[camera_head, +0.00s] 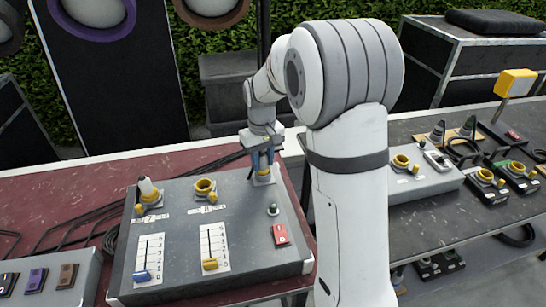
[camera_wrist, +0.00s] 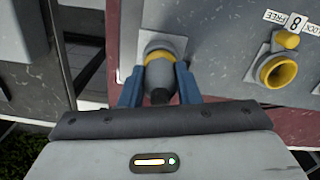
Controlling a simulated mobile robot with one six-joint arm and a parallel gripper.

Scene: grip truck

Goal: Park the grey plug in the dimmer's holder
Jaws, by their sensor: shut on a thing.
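My gripper (camera_head: 263,160) is shut on the grey plug (camera_wrist: 158,74) at the back right corner of the dimmer (camera_head: 180,245). The wrist view shows the blue fingers (camera_wrist: 158,88) on both sides of the plug. The plug's far end meets a yellow ring on a pale plate, the holder (camera_head: 264,178). The plug looks in line with the holder, but I cannot tell how deep it sits. In the head view the fingers mostly hide the plug. Socket 8 (camera_head: 205,188) is an empty yellow ring; it also shows in the wrist view (camera_wrist: 278,70).
A white-topped plug (camera_head: 148,190) stands in socket 7. Two sliders, a green-topped knob (camera_head: 272,210) and a red switch (camera_head: 281,235) are on the dimmer. A cable (camera_head: 105,215) lies to its left. The right bench (camera_head: 440,215) holds more sockets and plugs.

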